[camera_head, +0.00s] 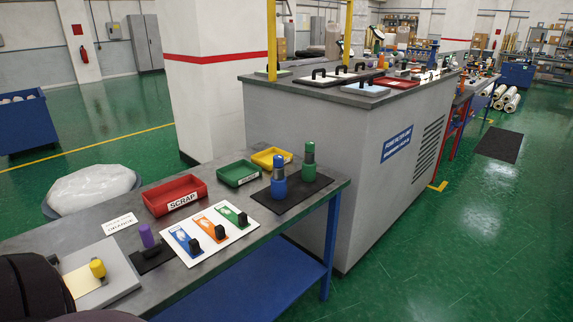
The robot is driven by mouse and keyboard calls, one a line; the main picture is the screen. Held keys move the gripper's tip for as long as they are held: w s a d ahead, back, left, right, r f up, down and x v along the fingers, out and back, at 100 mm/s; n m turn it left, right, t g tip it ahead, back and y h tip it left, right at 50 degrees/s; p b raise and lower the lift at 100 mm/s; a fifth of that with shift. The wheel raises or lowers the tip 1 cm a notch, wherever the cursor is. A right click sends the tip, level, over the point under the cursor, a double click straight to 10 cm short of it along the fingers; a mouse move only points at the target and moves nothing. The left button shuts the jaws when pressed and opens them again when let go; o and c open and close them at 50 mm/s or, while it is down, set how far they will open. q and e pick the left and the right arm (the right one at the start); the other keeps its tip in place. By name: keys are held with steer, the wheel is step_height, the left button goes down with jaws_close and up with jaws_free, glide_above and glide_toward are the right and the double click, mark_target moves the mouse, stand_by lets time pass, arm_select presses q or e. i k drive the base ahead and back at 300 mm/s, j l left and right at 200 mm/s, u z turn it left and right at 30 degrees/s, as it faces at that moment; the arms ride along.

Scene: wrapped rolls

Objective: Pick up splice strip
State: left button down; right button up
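Neither gripper's fingers show. A dark rounded part at the bottom left corner hides some of the plate and bench.
The bench (277,223) also holds a red SCRAP tray (162,201), green tray (229,178), yellow tray (262,158), purple-topped tool (146,236) and two blue-and-green bottles on a black mat (303,198). A grey counter (333,170) stands behind. Open green floor lies right.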

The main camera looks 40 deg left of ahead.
mark_target(217, 233)
steer(key=i+u, duration=0.2)
steer(key=i, duration=0.45)
steer(key=i+l+u, duration=0.2)
steer(key=i, duration=0.4)
steer(key=i+u, duration=0.1)
steer(key=u, duration=0.8)
steer(key=i+u, duration=0.15)
steer(key=u, duration=1.7)
